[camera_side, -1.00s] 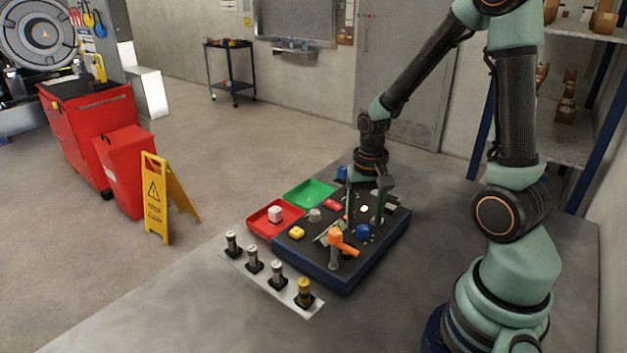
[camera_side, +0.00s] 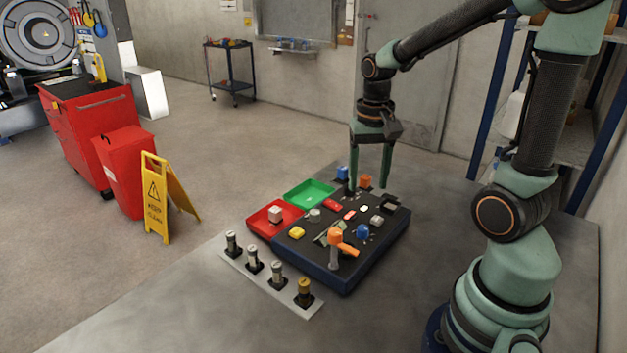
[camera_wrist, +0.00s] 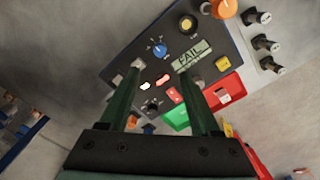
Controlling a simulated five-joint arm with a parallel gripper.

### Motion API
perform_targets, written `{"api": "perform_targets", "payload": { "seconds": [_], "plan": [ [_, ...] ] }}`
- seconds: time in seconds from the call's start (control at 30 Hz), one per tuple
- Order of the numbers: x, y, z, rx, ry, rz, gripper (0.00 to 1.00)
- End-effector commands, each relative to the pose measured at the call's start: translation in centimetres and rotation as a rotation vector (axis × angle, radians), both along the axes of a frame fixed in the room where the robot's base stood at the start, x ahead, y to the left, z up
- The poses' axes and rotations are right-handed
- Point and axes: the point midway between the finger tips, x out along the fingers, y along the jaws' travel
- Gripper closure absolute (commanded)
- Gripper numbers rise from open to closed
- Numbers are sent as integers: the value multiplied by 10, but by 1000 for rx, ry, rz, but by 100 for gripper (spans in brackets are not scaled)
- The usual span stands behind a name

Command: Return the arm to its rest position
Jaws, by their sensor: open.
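My gripper (camera_side: 370,170) is open and empty, raised above the back part of the dark control panel (camera_side: 330,279). Its two green fingers point down and stand apart from the panel. In the wrist view the gripper (camera_wrist: 163,68) shows both fingers spread, with panel parts visible between and beyond them. The panel carries an orange handle (camera_side: 340,243), a blue knob (camera_side: 362,231), a yellow button (camera_side: 297,233) and red and white rocker pieces. In the wrist view the panel's display (camera_wrist: 192,56) reads "FAIL".
A red tray (camera_side: 262,222) with a pale block and an empty green tray (camera_side: 308,193) adjoin the panel. Several cylindrical plugs stand on a light strip (camera_side: 262,283) in front. Blue and orange blocks (camera_side: 365,181) sit behind the panel. A shelf rack (camera_side: 497,100) stands at the right.

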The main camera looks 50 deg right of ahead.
Motion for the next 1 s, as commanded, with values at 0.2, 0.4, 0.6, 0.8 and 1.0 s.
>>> {"api": "perform_targets", "payload": {
  "seconds": [0.2,0.4,0.6,0.8,1.0],
  "plan": [
    [3,20,19,-32,-86,137,36],
    [2,61,51,-100,-262,430,36],
    [-5,93,72,-163,-404,666,36],
    [-9,105,80,-192,-464,764,36],
    [-9,106,80,-193,-467,771,36]
  ]
}}
